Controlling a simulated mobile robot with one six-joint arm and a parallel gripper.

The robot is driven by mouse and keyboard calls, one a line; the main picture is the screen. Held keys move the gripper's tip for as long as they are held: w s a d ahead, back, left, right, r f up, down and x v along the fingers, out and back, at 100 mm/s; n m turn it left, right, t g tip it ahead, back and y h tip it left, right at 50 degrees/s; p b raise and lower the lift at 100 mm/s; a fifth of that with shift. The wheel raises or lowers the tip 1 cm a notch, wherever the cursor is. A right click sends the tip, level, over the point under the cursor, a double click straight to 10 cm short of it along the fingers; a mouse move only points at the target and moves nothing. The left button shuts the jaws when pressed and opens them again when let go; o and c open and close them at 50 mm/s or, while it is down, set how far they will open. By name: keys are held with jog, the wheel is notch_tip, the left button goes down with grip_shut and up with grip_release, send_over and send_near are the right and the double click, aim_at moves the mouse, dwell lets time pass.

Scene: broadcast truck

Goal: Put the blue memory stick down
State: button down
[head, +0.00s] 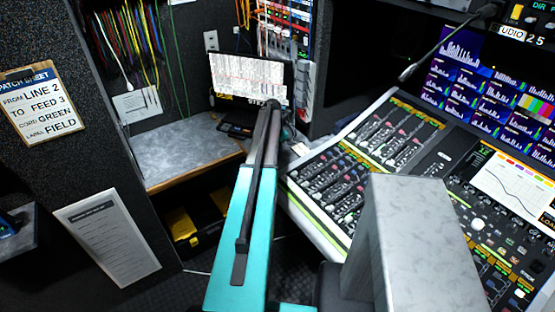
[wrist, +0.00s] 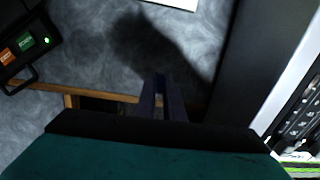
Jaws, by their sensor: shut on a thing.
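In the wrist view my gripper (wrist: 164,84) points over a grey mottled desk top (wrist: 90,50). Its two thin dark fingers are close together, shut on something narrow. I take this to be the blue memory stick, but the stick is not distinct between the dark fingers. The gripper's shadow falls on the desk ahead of the fingertips. In the head view my teal arm reaches toward the desk (head: 190,153), and its own links hide the gripper and what it holds.
A dark box with orange and green labels (wrist: 22,45) and a lit green lamp sits at the desk's left in the wrist view. The desk has a wooden front edge (wrist: 45,88). A dark wall (wrist: 222,65) and a mixing console (head: 335,185) are on the right.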

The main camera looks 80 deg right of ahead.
jog(key=shift+f+p, duration=0.55)
jog(key=shift+f, duration=1.25)
jog(key=shift+f, duration=0.15)
jog(key=c, duration=1.9)
grip_release()
jog(key=shift+o, duration=0.2)
jog(key=shift+r, duration=0.3)
notch_tip(320, 180, up, 12)
jog(key=w+a+b, duration=0.1)
jog(key=b, duration=0.3)
jog(key=shift+f, duration=0.15)
